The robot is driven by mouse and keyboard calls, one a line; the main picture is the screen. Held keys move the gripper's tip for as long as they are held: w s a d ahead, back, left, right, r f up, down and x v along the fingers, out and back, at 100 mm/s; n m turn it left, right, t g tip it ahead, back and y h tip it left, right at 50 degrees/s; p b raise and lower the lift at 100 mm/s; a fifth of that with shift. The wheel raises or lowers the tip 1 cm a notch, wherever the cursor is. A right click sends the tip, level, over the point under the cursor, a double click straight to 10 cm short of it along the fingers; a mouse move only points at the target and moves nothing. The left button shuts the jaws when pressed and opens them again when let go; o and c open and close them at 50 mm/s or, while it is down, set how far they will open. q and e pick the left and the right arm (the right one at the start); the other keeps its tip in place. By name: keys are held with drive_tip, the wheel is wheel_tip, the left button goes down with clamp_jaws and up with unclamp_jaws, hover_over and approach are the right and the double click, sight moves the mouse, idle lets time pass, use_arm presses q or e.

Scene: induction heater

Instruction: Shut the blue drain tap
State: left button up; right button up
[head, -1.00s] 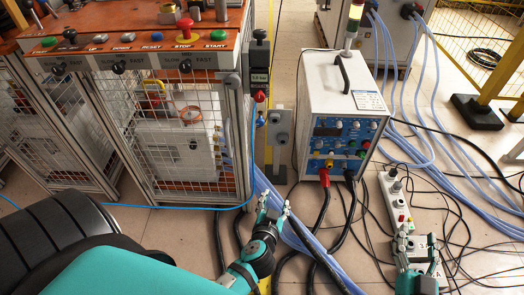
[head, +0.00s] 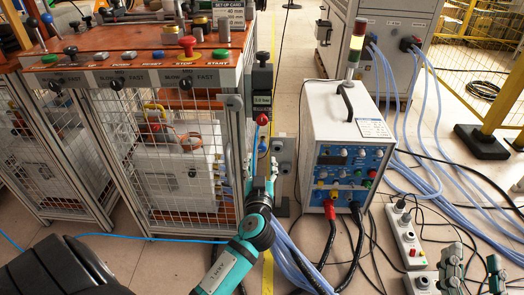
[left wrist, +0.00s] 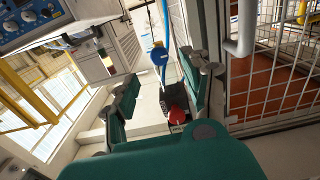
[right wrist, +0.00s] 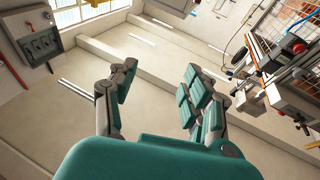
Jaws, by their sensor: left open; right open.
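The blue drain tap (head: 262,147) hangs below a red part (head: 262,119) and a dark unit marked 1.0 bar (head: 262,88), at the right front corner of the caged bench. My left gripper (head: 260,178) is open just below the tap, hiding some of it in the head view. In the left wrist view the blue tap (left wrist: 159,55) shows between and beyond the open fingers (left wrist: 162,82), with the red part (left wrist: 177,115) nearer the palm. I cannot tell whether a finger touches the tap. My right gripper (head: 472,265) is open and empty at the lower right.
The bench with push buttons (head: 135,60) and wire mesh stands left of the tap. A white power unit (head: 345,140) with red and black cables stands to the right. A grey post box (head: 283,155) is close beside my left gripper. Cables and a socket strip (head: 405,235) lie on the floor.

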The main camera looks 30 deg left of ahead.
sight(262, 149)
use_arm(q)
drive_tip(key=x, duration=0.5)
drive_tip(key=shift+w+a, duration=0.15)
drive_tip(key=shift+w, duration=0.25)
clamp_jaws()
